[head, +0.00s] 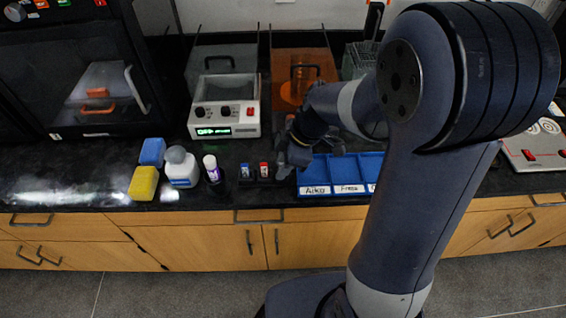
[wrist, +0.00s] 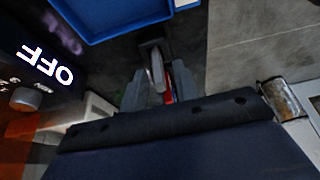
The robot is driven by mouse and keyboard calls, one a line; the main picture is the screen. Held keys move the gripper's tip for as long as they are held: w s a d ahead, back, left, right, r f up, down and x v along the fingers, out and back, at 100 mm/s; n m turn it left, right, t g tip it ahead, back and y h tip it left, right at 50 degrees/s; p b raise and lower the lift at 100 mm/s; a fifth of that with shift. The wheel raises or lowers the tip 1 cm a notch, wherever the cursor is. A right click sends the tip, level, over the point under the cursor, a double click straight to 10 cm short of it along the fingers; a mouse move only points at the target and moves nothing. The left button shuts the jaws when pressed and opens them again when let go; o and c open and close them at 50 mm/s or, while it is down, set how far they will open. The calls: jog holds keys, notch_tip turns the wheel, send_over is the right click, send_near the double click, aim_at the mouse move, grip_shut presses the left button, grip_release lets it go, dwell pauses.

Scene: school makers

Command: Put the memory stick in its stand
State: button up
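A small dark stand (head: 253,181) on the black bench holds a blue stick (head: 244,170) and a red stick (head: 263,169), both upright. My gripper (head: 284,163) is low over the bench, just right of the stand and at the left end of the blue tray. In the wrist view my gripper (wrist: 158,85) points at the bench. A narrow grey piece (wrist: 157,68) and a red bit (wrist: 170,84) show between the fingers. I cannot tell whether either is a memory stick in its grip or something behind it.
The blue tray (head: 300,189) with labelled compartments stands right of the stand. A device reading OFF (head: 225,113) is behind.

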jog(key=shift+r, duration=0.25)
jog(key=p+v, duration=0.1)
jog(key=v, duration=1)
jog(key=shift+d+r, duration=0.25)
jog(key=shift+r, duration=0.1)
jog(key=b+x, duration=0.1)
jog(key=x, duration=1.1)
jog(key=shift+a+f, duration=0.1)
jog(key=shift+f, duration=0.05)
notch_tip(320, 180, up, 3)
jog(key=shift+f, duration=0.1)
jog(key=shift+r, duration=0.45)
